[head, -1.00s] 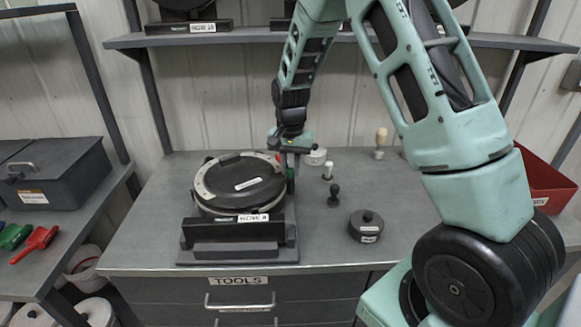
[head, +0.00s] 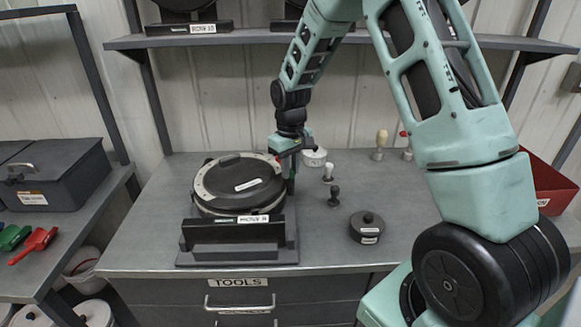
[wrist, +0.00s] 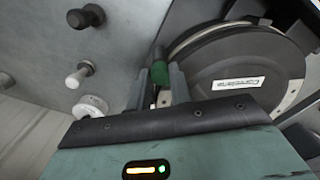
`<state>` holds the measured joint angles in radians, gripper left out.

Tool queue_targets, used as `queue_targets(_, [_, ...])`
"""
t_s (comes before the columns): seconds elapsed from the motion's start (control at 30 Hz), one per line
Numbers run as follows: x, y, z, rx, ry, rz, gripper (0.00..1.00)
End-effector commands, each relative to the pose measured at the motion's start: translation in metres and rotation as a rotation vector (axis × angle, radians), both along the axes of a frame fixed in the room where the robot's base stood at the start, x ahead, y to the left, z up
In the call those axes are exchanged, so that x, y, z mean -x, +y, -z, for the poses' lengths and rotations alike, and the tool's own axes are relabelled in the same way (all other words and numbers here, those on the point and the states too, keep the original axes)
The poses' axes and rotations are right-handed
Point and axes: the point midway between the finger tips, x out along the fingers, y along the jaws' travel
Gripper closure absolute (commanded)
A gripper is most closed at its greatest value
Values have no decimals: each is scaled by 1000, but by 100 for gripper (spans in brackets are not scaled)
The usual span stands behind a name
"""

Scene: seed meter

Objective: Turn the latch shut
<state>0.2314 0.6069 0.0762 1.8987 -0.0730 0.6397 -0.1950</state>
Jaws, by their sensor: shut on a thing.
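The seed meter (head: 240,184) is a round black-lidded unit with a pale rim, held in a dark stand on the workbench. In the wrist view its labelled lid (wrist: 245,80) fills the right side. The latch (wrist: 160,75) shows as a green-tipped handle at the meter's edge, between my fingers. My gripper (wrist: 163,88) is shut on the latch, with a finger on each side of it. In the head view my gripper (head: 290,170) is at the right edge of the meter, and the latch there is mostly hidden by it.
Right of the meter stand small knobbed tools, one pale (head: 328,173) and one black (head: 334,196), and a round black weight (head: 367,227). A white lidded pot (head: 314,157) stands close behind my gripper. A red bin (head: 548,185) is at the far right. A shelf (head: 250,37) spans above.

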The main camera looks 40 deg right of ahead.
Motion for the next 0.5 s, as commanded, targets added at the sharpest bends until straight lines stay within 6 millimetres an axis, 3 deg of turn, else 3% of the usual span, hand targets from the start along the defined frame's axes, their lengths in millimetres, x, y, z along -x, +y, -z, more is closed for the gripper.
queue_targets(0.5, [-2,0,-2,0,-6,-376,100])
